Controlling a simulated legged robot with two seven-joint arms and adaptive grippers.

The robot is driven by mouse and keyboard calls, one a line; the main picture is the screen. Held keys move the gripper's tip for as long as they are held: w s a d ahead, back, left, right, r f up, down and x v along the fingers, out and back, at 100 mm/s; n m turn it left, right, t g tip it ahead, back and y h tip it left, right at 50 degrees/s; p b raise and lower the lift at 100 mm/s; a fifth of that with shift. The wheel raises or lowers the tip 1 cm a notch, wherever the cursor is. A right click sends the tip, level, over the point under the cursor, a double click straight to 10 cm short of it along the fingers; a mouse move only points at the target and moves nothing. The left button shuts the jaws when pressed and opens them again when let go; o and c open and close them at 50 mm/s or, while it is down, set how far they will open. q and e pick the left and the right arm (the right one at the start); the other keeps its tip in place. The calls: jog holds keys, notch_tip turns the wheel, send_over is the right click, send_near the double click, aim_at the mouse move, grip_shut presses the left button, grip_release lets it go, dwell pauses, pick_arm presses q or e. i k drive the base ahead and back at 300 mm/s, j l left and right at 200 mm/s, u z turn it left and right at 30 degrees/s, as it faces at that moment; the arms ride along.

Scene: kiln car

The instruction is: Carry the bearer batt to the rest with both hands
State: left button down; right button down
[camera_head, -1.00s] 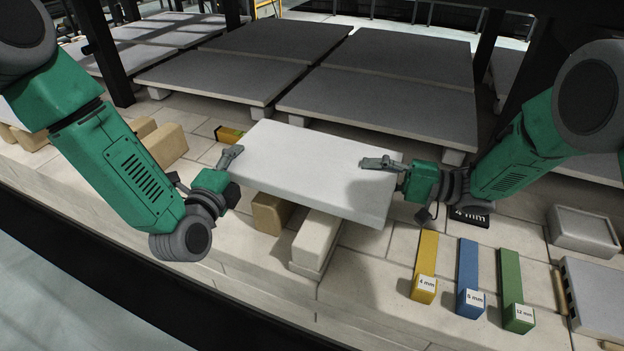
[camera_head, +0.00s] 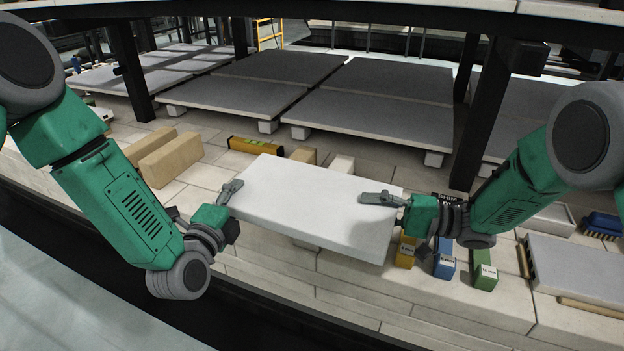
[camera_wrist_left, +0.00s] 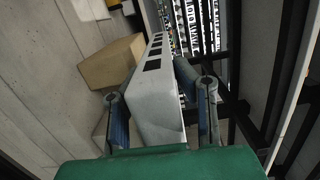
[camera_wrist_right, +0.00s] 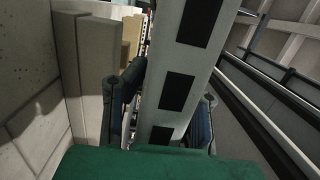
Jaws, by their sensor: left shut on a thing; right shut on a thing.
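The bearer batt, a flat white slab (camera_head: 310,205), is held roughly level between my two grippers in the head view, in front of the grey batts. My left gripper (camera_head: 229,192) is shut on its left end. My right gripper (camera_head: 380,199) is shut on its right end. The left wrist view shows the slab's edge (camera_wrist_left: 160,105) between the fingers, with dark rectangles along it. The right wrist view shows the slab (camera_wrist_right: 180,75) between the right fingers, also with dark rectangles. The word rest marks nothing that I can identify with certainty.
Tan blocks (camera_head: 170,160) stand at left and a yellow level (camera_head: 255,146) lies behind the slab. Yellow (camera_head: 405,254), blue (camera_head: 445,262) and green (camera_head: 484,270) gauge bars are at right, beside a grey slab (camera_head: 580,268). Dark posts (camera_head: 467,130) and an overhead beam frame the space.

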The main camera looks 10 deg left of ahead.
aim_at(159, 143)
jog(key=k, duration=0.2)
jog(key=i+j, duration=0.15)
jog(key=j, duration=0.25)
jog(key=i+j, duration=0.2)
jog(key=j, duration=0.15)
jog(key=i+j, duration=0.15)
jog(key=j, duration=0.25)
jog(key=i+j, duration=0.2)
jog(key=j, duration=0.2)
jog(key=i+j, duration=0.15)
jog(key=j, duration=0.2)
jog(key=i+j, duration=0.15)
jog(key=j, duration=0.25)
jog(key=i+j, duration=0.2)
jog(key=j, duration=0.15)
